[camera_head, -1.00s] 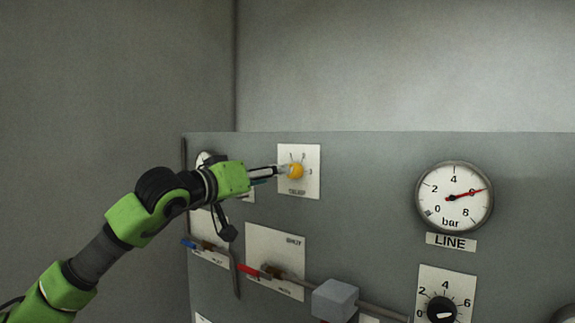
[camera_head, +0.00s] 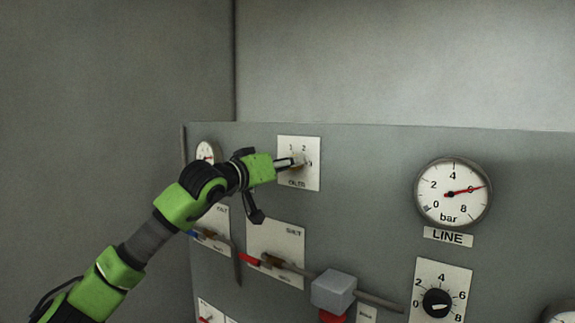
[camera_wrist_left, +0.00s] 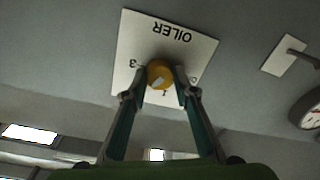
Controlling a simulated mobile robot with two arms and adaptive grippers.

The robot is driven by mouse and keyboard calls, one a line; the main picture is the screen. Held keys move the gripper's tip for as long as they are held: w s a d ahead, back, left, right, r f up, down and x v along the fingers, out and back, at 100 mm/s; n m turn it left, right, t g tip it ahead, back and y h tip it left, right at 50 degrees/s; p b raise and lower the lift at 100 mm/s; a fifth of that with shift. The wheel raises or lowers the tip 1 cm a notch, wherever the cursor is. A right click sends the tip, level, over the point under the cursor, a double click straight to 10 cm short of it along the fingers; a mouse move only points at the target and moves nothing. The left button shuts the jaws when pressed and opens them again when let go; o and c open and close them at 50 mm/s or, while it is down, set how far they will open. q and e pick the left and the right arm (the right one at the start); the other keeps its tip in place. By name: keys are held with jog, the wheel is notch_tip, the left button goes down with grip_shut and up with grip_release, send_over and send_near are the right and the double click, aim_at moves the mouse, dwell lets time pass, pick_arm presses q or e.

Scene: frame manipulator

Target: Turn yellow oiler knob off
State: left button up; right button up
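The yellow oiler knob (camera_wrist_left: 160,71) sits on a white plate (camera_wrist_left: 186,40) marked OILER, upside down in the left wrist view. A pale mark shows on its face, toward the lower left there. In the head view the plate (camera_head: 311,178) is on the panel's upper left, and the gripper mostly hides the knob. My left gripper (camera_head: 296,164) reaches it from the left. In the wrist view its fingertips (camera_wrist_left: 161,73) lie on both sides of the knob and appear to touch it. My right gripper is not in view.
Below are a plate with a red-handled lever (camera_head: 250,259), a blue-handled lever (camera_head: 191,234) and a grey block (camera_head: 334,290) on a pipe. The LINE gauge (camera_head: 453,192) and a black dial (camera_head: 437,303) are to the right. The panel between plate and gauge is clear.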

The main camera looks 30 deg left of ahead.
pick_arm(q)
jog(key=shift+n, duration=0.4)
jog(key=n+h+b, duration=0.1)
jog(key=n+b, duration=0.3)
jog(key=n, duration=1.8)
jog(key=shift+a, duration=0.15)
jog(key=shift+n, duration=0.4)
jog(key=o, duration=1.1)
jog(key=s+a, duration=0.1)
jog(key=s, duration=1.1)
jog(key=shift+r, duration=0.15)
